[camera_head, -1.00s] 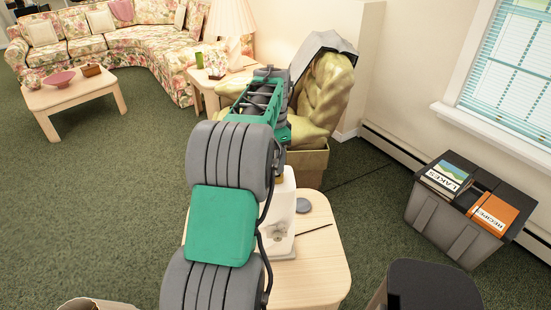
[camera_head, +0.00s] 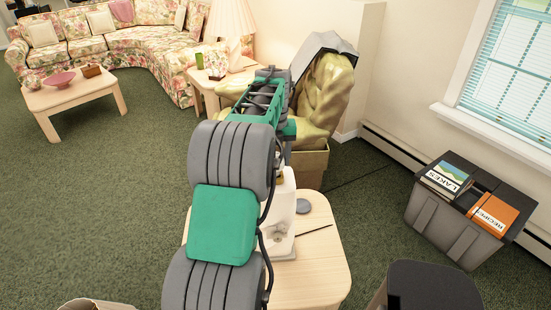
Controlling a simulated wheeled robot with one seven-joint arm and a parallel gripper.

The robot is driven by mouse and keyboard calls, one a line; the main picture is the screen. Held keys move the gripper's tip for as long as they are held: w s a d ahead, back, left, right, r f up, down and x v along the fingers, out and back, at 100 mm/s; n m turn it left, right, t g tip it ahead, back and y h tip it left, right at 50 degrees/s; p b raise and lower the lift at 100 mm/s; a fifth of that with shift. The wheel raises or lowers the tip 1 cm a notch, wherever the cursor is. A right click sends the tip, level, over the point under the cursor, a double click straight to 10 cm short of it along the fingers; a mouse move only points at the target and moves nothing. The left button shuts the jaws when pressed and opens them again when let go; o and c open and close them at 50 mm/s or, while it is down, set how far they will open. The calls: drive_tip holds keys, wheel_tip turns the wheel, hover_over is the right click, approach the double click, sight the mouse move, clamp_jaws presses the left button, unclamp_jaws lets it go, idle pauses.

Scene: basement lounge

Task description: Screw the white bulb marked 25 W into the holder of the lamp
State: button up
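A white object with a round recess or fitting low on its front (camera_head: 280,232) stands on the small wooden table (camera_head: 322,275). It may be the lamp with the holder, but my arm covers its left side and I cannot tell. I cannot make out the white 25 W bulb. My grey and green arm reaches forward over the table. Its far end is beside the top of the white object, and my gripper's fingers are hidden behind the arm. I cannot see whether they hold anything.
A grey disc (camera_head: 303,206) and a thin dark stick (camera_head: 314,230) lie on the table. A grey bin with books (camera_head: 444,225) is at right. A shaded lamp (camera_head: 231,20) stands at the back. Carpet is free at left.

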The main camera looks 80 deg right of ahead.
drive_tip(key=shift+f+m, duration=0.2)
drive_tip(key=shift+m, duration=0.2)
drive_tip(key=o, duration=1.3)
drive_tip(key=shift+r, duration=0.1)
